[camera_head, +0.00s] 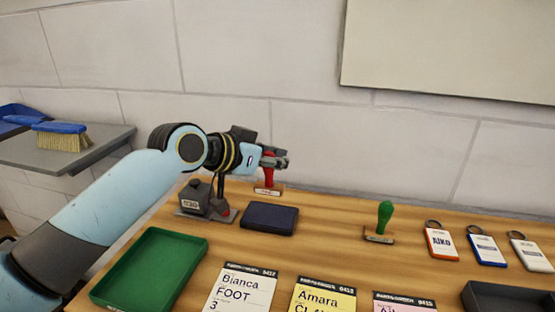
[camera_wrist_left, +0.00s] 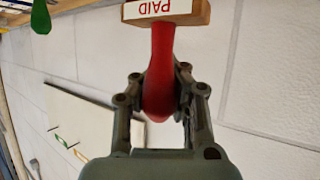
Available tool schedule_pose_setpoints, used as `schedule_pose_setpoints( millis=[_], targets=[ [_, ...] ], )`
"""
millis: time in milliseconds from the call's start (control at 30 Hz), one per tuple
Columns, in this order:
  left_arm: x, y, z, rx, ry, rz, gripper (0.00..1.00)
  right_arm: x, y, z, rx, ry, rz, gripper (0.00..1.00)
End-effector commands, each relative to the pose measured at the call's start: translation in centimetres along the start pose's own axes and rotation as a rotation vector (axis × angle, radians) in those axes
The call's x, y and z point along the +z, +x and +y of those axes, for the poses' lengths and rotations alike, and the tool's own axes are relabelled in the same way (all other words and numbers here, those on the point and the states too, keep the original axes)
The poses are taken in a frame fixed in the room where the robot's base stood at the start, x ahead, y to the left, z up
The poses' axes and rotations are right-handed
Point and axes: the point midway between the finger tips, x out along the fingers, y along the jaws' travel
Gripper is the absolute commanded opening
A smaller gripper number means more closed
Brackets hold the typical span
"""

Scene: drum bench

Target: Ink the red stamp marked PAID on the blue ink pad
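The red stamp (camera_head: 269,176) has a wooden base with a white label and is upright at the back edge of the bench. In the left wrist view, the red stamp (camera_wrist_left: 160,70) reads PAID upside down. My left gripper (camera_head: 273,160) is at its handle. In the left wrist view, the fingers of my left gripper (camera_wrist_left: 162,85) are closed against both sides of the red handle. I cannot tell whether the base touches the bench. The dark blue ink pad (camera_head: 269,218) lies on the bench just in front of the stamp. My right gripper is not in view.
A dark numbering device (camera_head: 196,198) stands left of the pad. A green tray (camera_head: 152,270) is at front left. A green stamp (camera_head: 383,218) and several key tags (camera_head: 440,241) are to the right. Cards (camera_head: 243,290) lie in front. The bench between pad and green stamp is clear.

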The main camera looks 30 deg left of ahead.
Motion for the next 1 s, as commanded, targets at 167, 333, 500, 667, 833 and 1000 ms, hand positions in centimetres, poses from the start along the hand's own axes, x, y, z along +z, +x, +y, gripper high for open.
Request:
schedule_pose_setpoints(
  millis=[167, 333, 500, 667, 833, 1000],
  targets=[
    [0.7, 0.3, 0.0, -0.001, -0.001, -0.001, 0.00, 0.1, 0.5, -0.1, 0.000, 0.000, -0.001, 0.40],
    [1.9, 0.9, -0.1, -0.005, -0.001, 0.000, 0.00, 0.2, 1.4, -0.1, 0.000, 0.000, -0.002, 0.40],
    [3.3, 1.7, -0.1, -0.009, 0.002, 0.000, 0.00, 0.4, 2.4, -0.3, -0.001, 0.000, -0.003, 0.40],
    [4.2, 2.2, -0.2, -0.012, 0.002, 0.000, 0.00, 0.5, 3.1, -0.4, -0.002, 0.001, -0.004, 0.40],
    [4.4, 2.3, -0.2, -0.013, 0.002, 0.001, 0.00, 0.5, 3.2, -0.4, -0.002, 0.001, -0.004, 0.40],
    [4.3, 2.2, -0.2, -0.013, 0.003, 0.001, 0.00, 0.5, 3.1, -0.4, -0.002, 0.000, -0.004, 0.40]
  ],
)
